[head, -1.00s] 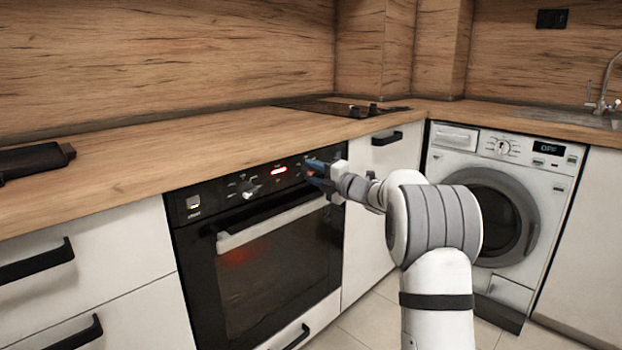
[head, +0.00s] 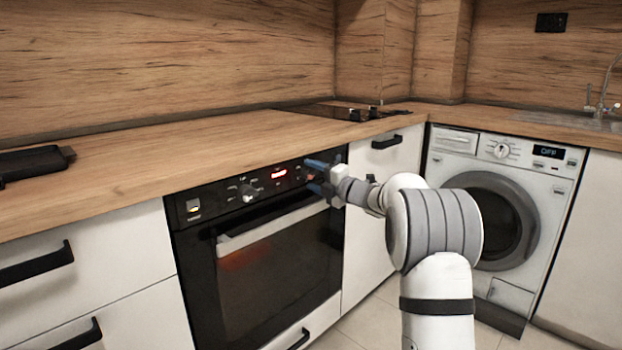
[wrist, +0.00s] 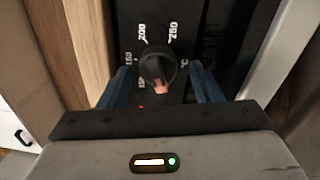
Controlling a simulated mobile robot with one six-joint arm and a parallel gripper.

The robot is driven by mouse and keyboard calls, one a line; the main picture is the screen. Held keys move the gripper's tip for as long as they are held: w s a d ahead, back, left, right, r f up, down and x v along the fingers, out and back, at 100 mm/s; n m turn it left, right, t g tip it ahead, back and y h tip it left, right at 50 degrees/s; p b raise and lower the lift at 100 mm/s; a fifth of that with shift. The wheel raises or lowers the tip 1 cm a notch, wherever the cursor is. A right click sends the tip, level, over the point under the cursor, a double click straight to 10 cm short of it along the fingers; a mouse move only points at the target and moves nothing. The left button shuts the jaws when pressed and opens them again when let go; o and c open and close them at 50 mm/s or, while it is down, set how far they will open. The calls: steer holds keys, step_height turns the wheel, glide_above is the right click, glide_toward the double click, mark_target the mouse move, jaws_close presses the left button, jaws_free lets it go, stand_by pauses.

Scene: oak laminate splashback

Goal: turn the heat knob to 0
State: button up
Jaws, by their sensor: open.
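The heat knob (wrist: 158,70) is a dark round knob on the oven's black front panel, in the middle of the wrist view. Printed numbers 150, 200 and 250 and a °C mark ring it. A reddish pointer mark on the knob faces the lower side of the picture. My gripper (wrist: 160,82) is open, with one blue finger on each side of the knob; I cannot tell if they touch it. In the head view my gripper (head: 316,177) is at the right end of the oven panel and hides the knob there.
The oven (head: 270,255) has a lit red display (head: 279,172), another knob (head: 247,192) and a long door handle (head: 270,226) below the panel. The wooden worktop (head: 170,170) overhangs just above. A washing machine (head: 540,215) stands at the right.

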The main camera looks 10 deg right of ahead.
steer(key=p+v, duration=0.2)
steer(key=v, duration=0.5)
steer(key=shift+s+d, duration=0.3)
steer(key=shift+f, duration=0.1)
steer(key=s+d+r+m+h+p, duration=0.1)
steer(key=s+r+m+h+p, duration=0.45)
steer(key=r+m+p, duration=0.3)
steer(key=s+d+r+m+h+p, duration=0.1)
steer(key=s+r+m+h+p, duration=0.3)
steer(key=r+m+h+p, duration=0.4)
steer(key=s+a+r+m+g+p, duration=0.2)
steer(key=s+p, duration=0.4)
steer(key=s, duration=0.5)
steer(key=s+a+r+m+g+y+p, duration=0.1)
steer(key=s+m+g+p, duration=0.4)
steer(key=s, duration=0.6)
steer(key=s+a+r+m+g+y+p, duration=0.1)
steer(key=s+a+r+m+g+p, duration=0.2)
steer(key=s+p, duration=0.5)
steer(key=s+a+m+g, duration=0.1)
steer(key=s+g, duration=0.1)
steer(key=s, duration=0.2)
steer(key=shift+a+p, duration=0.3)
steer(key=shift+p, duration=0.1)
